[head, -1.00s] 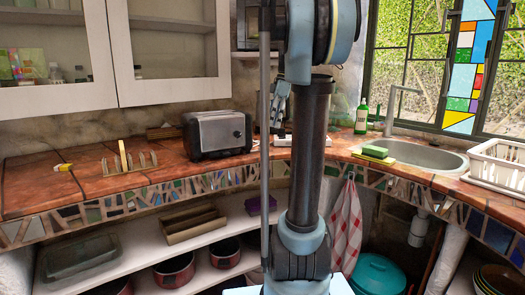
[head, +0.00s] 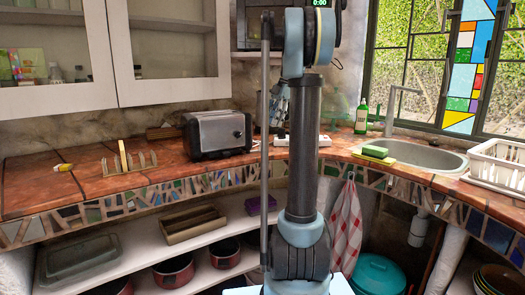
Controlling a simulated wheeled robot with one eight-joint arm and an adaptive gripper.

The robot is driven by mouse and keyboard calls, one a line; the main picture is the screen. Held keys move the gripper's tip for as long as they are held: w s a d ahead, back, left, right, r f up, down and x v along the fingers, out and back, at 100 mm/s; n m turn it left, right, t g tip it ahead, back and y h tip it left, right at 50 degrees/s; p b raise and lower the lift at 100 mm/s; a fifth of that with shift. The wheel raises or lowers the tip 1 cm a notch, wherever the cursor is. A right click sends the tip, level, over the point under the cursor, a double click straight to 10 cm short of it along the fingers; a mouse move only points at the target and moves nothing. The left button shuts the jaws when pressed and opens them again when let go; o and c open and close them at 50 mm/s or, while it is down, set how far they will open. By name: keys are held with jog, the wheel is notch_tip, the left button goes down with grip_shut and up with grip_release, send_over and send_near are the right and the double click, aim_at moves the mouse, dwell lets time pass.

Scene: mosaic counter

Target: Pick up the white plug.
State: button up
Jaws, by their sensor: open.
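A white block-shaped object (head: 325,140), which looks like a power strip, lies on the counter behind my arm. My arm hides part of it. I cannot make out a separate white plug on or beside it. My gripper (head: 279,130) is partly hidden behind my arm, low over the counter between the toaster and the white object. It is open, and I see nothing held in it. I cannot tell whether it touches anything.
A toaster (head: 217,134) stands just left of my gripper. A rack (head: 130,162) and a small yellow-and-white item (head: 64,168) lie farther left. A green bottle (head: 361,118), a sponge (head: 375,152), the sink (head: 420,156) and a white dish rack (head: 495,165) are to the right.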

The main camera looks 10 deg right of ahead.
aim_at(263, 142)
jog(key=x, duration=0.6)
jog(key=shift+f, duration=0.1)
jog(key=shift+x, duration=2.5)
jog(key=shift+a, duration=0.2)
jog(key=c, duration=1)
